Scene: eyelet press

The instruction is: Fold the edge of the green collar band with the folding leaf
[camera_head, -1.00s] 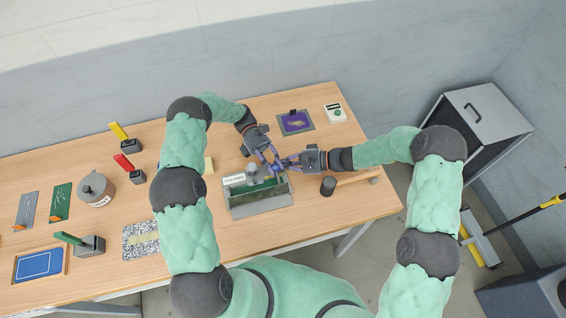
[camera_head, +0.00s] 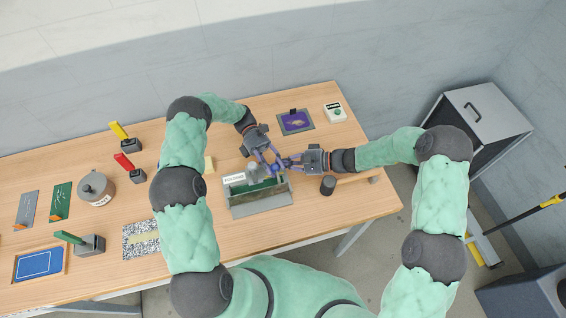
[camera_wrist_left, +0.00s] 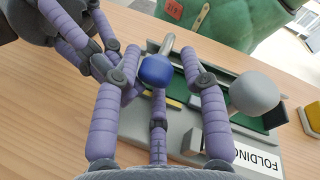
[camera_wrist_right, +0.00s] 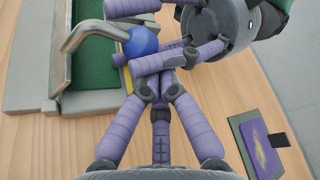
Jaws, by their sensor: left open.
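The grey folding fixture (camera_head: 262,208) stands near the table's front edge, with a white "FOLDING" label (camera_head: 234,178). A green strip (camera_head: 258,189), apparently the collar band, lies in its channel; the green (camera_wrist_left: 190,88) also shows in the left wrist view. A bent metal rod with a blue ball (camera_wrist_left: 157,70) rises at the fixture, and a grey ball (camera_wrist_left: 254,93) sits nearer the label. My left gripper (camera_head: 270,164) is open above the fixture, its fingers on either side of the blue ball in its wrist view. My right gripper (camera_wrist_right: 157,82) has its fingers drawn together, close below the blue ball (camera_wrist_right: 141,42). Contact is unclear.
A dark-headed mallet (camera_head: 328,186) lies right of the fixture. A purple pad (camera_head: 295,122) and a white box with a green button (camera_head: 335,112) are behind. A speckled board (camera_head: 141,240), pot (camera_head: 96,188) and flagged blocks stand left. Both grippers are close together.

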